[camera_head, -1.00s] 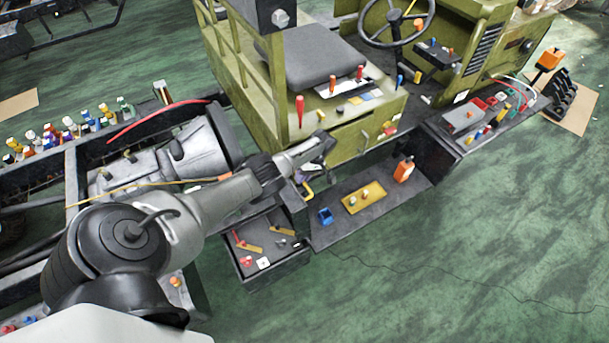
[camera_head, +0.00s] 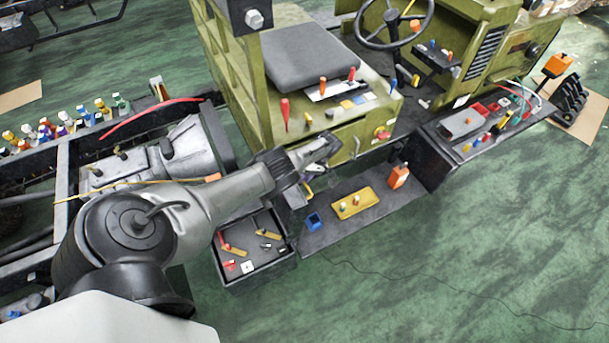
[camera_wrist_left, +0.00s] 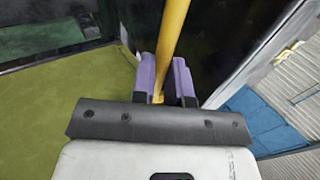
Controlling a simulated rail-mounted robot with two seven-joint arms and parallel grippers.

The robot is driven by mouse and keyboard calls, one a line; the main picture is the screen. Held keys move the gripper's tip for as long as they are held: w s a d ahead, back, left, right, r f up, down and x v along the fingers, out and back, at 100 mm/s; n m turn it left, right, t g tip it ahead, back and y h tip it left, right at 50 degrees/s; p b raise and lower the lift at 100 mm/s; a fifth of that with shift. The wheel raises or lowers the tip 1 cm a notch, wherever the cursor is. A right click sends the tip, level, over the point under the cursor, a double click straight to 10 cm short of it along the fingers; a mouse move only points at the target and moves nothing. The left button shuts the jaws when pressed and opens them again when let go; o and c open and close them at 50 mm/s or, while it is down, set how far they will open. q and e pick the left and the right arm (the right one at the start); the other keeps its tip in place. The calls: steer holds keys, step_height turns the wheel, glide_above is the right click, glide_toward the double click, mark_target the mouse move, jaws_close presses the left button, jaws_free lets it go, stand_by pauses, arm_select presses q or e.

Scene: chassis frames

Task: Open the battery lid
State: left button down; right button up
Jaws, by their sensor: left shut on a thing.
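My left gripper (camera_head: 309,187) reaches down beside the front of the olive seat box (camera_head: 350,140). In the left wrist view its two purple fingers (camera_wrist_left: 167,78) are shut around a yellow bar (camera_wrist_left: 173,38). The bar runs up past a glossy black panel (camera_wrist_left: 215,40). I cannot tell for sure which surface is the battery lid; the arm hides much of the area around the grip. My right gripper is not in view.
An open black tray (camera_head: 285,262) with small tools lies below the arm. A dark step (camera_head: 340,232) beside it carries a blue cup (camera_head: 314,221), a yellow plate (camera_head: 354,203) and an orange bottle (camera_head: 398,177). The green floor (camera_head: 480,250) at right is mostly clear.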

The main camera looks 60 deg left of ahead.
arm_select(q)
steer(key=shift+s+d+f, duration=0.1)
steer(key=shift+d+f, duration=0.05)
steer(key=shift+f, duration=0.05)
steer(key=c, duration=1.6)
jaws_free()
steer(key=o, duration=0.3)
steer(key=shift+s+d+f, duration=0.1)
steer(key=shift+s+d, duration=0.05)
steer(key=shift+d, duration=0.1)
steer(key=shift+o, duration=0.9)
steer(key=shift+a, duration=0.25)
steer(key=shift+r, duration=0.2)
